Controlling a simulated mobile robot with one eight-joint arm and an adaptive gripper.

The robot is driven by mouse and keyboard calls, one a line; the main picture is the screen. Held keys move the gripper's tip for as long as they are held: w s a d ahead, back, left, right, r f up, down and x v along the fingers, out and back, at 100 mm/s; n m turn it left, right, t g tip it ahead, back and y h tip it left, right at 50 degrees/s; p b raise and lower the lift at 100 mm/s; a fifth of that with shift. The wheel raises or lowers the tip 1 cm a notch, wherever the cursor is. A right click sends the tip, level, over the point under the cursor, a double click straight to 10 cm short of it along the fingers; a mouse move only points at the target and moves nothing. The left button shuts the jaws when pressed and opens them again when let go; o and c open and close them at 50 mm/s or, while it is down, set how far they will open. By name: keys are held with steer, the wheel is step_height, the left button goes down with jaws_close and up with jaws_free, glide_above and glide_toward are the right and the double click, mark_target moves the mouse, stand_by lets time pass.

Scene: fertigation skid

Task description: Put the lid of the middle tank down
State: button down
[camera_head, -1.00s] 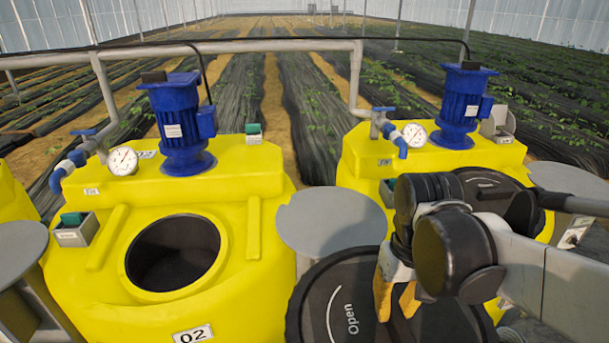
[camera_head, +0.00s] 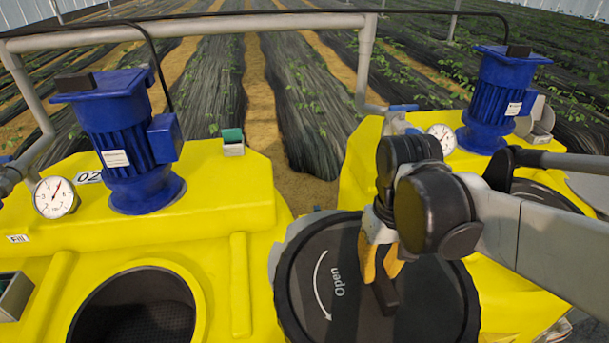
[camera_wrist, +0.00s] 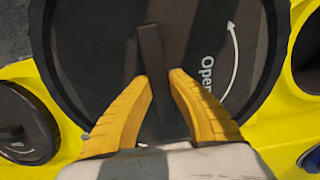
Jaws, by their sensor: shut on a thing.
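The lid (camera_head: 440,300) is a large black disc with "Open" and a curved arrow, and it also shows in the wrist view (camera_wrist: 95,60). My gripper (camera_head: 382,268) is shut on the lid's raised bar handle (camera_wrist: 152,60), with one yellow finger on each side. The lid is over a round grey stand (camera_head: 284,240), of which only a sliver of edge shows; I cannot tell whether they touch. The yellow tank marked 02 (camera_head: 215,215) is left of the lid. Its round opening (camera_head: 135,312) is uncovered and dark inside.
A blue motor (camera_head: 130,145) and a pressure gauge (camera_head: 55,197) stand on tank 02. The right yellow tank (camera_head: 365,155) has its own motor (camera_head: 497,100) and a black lid (camera_wrist: 22,125). A grey pipe (camera_head: 190,30) runs behind, before the crop rows.

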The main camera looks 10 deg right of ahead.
steer(key=shift+w, duration=0.35)
steer(key=w+a+f, duration=0.1)
steer(key=w+f, duration=0.1)
steer(key=w, duration=0.1)
steer(key=w+a+f, duration=0.1)
steer(key=w+f, duration=0.1)
steer(key=w, duration=0.2)
steer(key=w+a+f, duration=0.1)
steer(key=w+f, duration=0.2)
steer(key=shift+w+a+p, duration=0.35)
steer(key=shift+p, duration=0.05)
steer(key=shift+f, duration=1.95)
steer(key=shift+f, duration=0.1)
steer(key=c, duration=1.4)
jaws_free()
